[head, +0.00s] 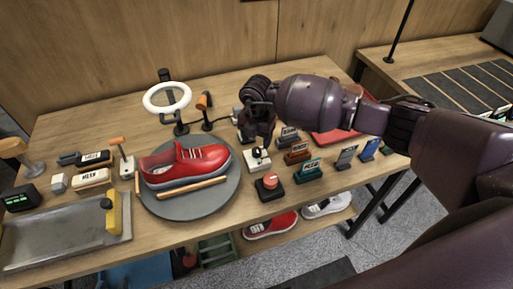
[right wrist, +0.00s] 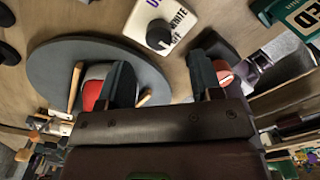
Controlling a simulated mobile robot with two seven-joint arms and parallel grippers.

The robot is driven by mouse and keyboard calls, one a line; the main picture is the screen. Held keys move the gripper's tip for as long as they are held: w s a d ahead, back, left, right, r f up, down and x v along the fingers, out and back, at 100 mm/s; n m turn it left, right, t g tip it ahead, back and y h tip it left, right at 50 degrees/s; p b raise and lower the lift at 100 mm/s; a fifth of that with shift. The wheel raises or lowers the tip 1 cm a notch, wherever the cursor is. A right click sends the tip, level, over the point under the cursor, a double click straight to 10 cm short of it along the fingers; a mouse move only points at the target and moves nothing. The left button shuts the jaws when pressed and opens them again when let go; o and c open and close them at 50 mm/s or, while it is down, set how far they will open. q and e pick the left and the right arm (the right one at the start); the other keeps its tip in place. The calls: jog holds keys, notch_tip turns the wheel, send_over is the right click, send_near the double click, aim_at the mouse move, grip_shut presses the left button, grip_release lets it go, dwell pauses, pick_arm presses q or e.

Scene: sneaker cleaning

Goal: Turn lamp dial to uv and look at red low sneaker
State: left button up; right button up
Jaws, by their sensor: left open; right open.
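The lamp dial (head: 257,158) is a white box with a black knob on the table, right of the turntable. In the right wrist view the dial's knob (right wrist: 158,38) shows beside the printed words UV and WHITE and a third partly covered label; its exact setting is unclear. My right gripper (head: 258,139) is open, pointing down just above and behind the dial. Its two fingers (right wrist: 162,72) are apart, with nothing between them. The red low sneaker (head: 185,163) rests on the round grey turntable (head: 222,190). My left gripper is not in view.
A white ring lamp (head: 167,98) stands behind the sneaker. A red button (head: 270,183) on a black base is in front of the dial. Several small labelled stands (head: 308,170) are to the right. A metal tray (head: 62,238) and brushes lie left.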

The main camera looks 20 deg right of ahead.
aim_at(257, 150)
jog(key=shift+f, duration=2.7)
jog(key=c, duration=0.9)
